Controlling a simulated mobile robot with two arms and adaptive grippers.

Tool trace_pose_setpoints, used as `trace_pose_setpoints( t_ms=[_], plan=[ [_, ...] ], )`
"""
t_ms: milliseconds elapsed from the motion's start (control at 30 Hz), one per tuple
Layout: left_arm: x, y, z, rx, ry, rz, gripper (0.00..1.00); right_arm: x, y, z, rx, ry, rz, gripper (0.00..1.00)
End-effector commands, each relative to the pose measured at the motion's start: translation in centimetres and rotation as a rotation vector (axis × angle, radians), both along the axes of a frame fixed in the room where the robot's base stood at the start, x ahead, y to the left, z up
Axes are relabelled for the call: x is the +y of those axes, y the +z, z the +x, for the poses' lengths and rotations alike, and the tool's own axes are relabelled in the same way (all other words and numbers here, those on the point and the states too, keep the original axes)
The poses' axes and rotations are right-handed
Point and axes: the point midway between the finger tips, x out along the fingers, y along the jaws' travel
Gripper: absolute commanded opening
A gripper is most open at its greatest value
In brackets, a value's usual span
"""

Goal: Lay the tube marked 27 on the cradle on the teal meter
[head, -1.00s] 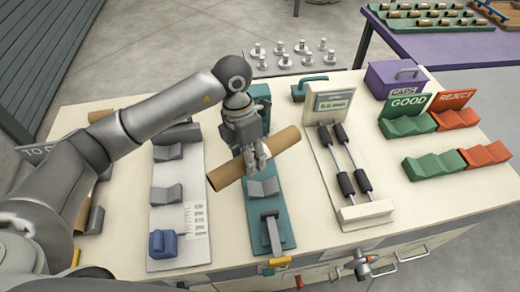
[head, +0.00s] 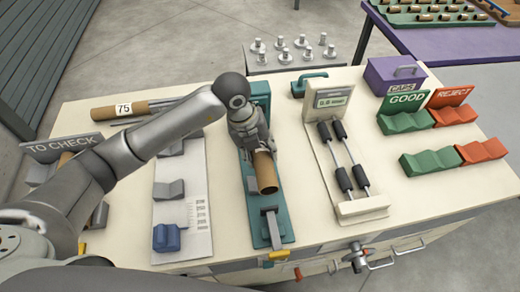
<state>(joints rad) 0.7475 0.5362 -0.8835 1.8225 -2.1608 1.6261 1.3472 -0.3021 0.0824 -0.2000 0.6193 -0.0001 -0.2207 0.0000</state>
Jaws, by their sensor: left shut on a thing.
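My left gripper (head: 258,143) is shut on a brown cardboard tube (head: 266,174) above the teal meter (head: 283,225). The tube points lengthwise along the meter, its open end toward me. No number shows on it from here. The grey cradle (head: 250,184) is mostly hidden under the tube; I cannot tell whether the tube touches it. A second tube marked 75 (head: 105,112) lies at the back left of the bench. My right gripper is not in view.
A white plate with grey cradles (head: 169,190) and a blue block (head: 166,237) is left of the meter. A white roller gauge (head: 362,208) is to the right. GOOD (head: 430,162) and REJECT (head: 482,150) racks stand farther right. A TO CHECK sign (head: 62,148) is at left.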

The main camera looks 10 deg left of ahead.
Motion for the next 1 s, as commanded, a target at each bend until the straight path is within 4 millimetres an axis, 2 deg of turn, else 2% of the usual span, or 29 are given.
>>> trace_pose_setpoints(
  t_ms=[600,767,1000],
  plan=[
    [0.0,-7.1,0.0,0.001,-0.002,0.001,0.18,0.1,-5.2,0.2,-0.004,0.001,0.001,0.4],
    [0.0,-8.0,0.0,0.001,-0.003,0.002,0.18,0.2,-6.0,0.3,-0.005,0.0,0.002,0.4],
    [0.1,-8.4,-0.2,0.007,-0.003,0.005,0.18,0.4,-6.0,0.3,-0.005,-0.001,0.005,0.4]
  ],
)
